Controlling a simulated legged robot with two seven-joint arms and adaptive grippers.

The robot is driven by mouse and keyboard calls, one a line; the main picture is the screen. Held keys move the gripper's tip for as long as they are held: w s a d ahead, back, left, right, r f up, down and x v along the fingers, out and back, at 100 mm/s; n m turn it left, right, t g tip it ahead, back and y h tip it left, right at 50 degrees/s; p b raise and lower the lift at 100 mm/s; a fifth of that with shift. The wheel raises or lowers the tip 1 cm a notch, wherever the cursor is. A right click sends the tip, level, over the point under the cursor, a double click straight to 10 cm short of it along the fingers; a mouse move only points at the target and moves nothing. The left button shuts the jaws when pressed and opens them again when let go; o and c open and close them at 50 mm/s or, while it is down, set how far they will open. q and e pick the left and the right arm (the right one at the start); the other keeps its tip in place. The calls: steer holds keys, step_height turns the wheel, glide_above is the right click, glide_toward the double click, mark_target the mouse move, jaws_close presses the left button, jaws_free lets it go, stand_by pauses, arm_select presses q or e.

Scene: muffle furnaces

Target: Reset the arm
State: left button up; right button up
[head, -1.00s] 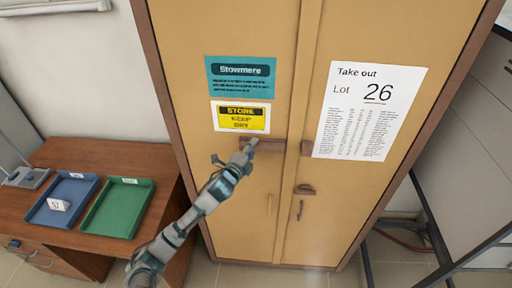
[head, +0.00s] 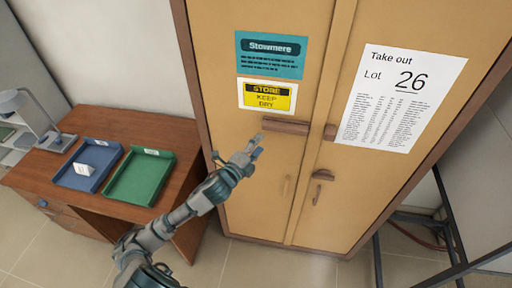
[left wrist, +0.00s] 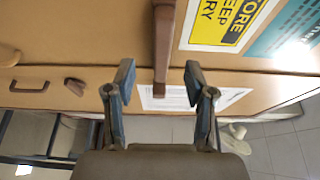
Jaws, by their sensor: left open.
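My left gripper (head: 256,150) is open and empty in front of the cabinet's left door, just below and left of the brown bar latch (head: 286,125). In the left wrist view its two fingers (left wrist: 159,90) are spread apart, with the bar latch (left wrist: 163,45) beyond them. The wooden cabinet (head: 255,205) has both doors shut, and the bar lies across the left door near the centre seam. My right gripper does not show.
A brown desk (head: 100,125) stands left of the cabinet with a blue tray (head: 68,181), a green tray (head: 122,192) and a lamp (head: 52,140). A dark metal frame (head: 378,262) stands at the right. A "Take out Lot 26" sheet (head: 400,98) hangs on the right door.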

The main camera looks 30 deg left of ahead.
arm_select(q)
steer(key=shift+s+a+f, duration=0.1)
steer(key=shift+s+a, duration=0.2)
steer(key=shift+s, duration=0.2)
steer(key=shift+d, duration=0.1)
